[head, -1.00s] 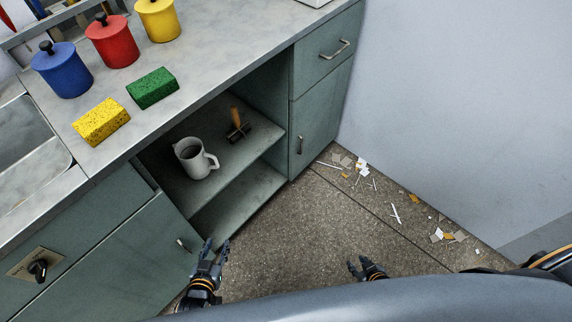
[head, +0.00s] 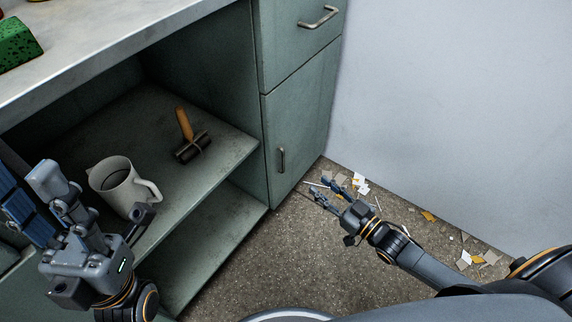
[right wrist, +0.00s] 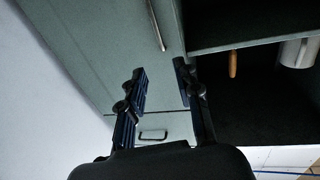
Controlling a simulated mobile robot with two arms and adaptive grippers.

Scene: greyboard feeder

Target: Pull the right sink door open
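A green cabinet door (head: 305,115) with a vertical metal handle (head: 281,160) is shut, right of the open shelves. This handle also shows in the right wrist view (right wrist: 156,25), which looks upside down. Another green panel (head: 22,300), where the sink-side door was seen earlier, is partly in view at lower left; its handle is not visible. My right gripper (head: 326,187) is open and empty, in front of and right of the right-hand door, apart from its handle. My left gripper (head: 25,168) is open and empty at the left, before the shelves.
A drawer (head: 295,35) is shut above the right-hand door. Paper scraps (head: 427,216) lie by the wall (head: 440,110). The floor (head: 270,245) before the cabinet is clear.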

